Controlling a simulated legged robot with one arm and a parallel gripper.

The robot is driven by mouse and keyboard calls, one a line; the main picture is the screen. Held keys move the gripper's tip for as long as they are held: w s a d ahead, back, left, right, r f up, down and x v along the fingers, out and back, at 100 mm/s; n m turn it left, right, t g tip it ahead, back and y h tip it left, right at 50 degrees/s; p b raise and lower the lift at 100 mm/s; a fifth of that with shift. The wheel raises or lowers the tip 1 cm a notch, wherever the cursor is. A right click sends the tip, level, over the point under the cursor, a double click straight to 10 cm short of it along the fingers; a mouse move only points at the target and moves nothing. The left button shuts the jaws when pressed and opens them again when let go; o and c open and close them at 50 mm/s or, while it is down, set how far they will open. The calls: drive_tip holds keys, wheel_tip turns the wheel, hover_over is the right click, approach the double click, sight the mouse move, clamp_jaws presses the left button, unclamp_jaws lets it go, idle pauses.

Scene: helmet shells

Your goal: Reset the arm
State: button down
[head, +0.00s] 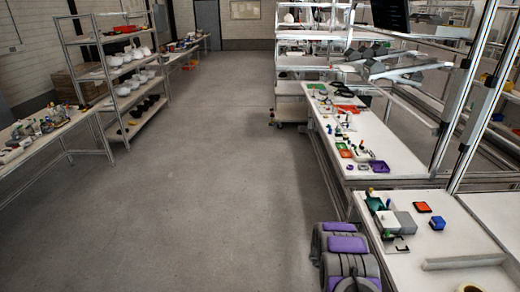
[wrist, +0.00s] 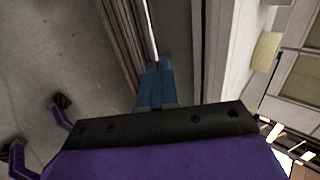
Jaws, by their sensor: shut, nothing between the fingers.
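My gripper (wrist: 158,68) shows in the wrist view. Its blue-grey fingers stand together in the middle, beyond a black bar and a broad purple part of my own arm. The fingers are shut with nothing between them. They point toward the top of the picture, over grey floor and beside a pale upright surface. In the head view, purple and grey parts of mine are at the lower right, beside the near workbench (head: 470,212). I cannot make out the fingers there.
A long white bench (head: 385,150) with small coloured parts runs along the right. A shelf rack (head: 125,80) with helmet shells and a side table (head: 45,140) stand at the left. A wheeled rack (head: 290,88) stands at the back. The grey floor (head: 220,160) between is clear.

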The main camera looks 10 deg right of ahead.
drive_tip(key=s+a+r+m+y, duration=0.1)
drive_tip(key=s+a+r+m, duration=0.1)
drive_tip(key=a+r+m, duration=0.6)
drive_tip(key=s+a+r+m+g, duration=0.1)
drive_tip(key=s+r+m, duration=0.2)
drive_tip(key=r, duration=0.8)
drive_tip(key=s+a+r+m+y, duration=0.1)
drive_tip(key=s+a+r+m, duration=0.1)
drive_tip(key=a+r+m, duration=0.6)
drive_tip(key=s+a+r+m+y, duration=0.2)
drive_tip(key=s+a+r+m, duration=0.2)
drive_tip(key=s+a, duration=0.3)
drive_tip(key=s+a+r+m+t+y, duration=0.1)
drive_tip(key=s+a+r+m+y, duration=0.1)
drive_tip(key=s+a+r+m, duration=0.3)
drive_tip(key=s+a+r+m+y, duration=0.3)
drive_tip(key=s+a+r+m, duration=0.2)
drive_tip(key=s+a, duration=0.5)
drive_tip(key=s+b, duration=0.1)
drive_tip(key=s, duration=0.2)
drive_tip(key=shift+a, duration=0.35)
drive_tip(key=shift+s+a, duration=0.1)
drive_tip(key=shift+a, duration=0.25)
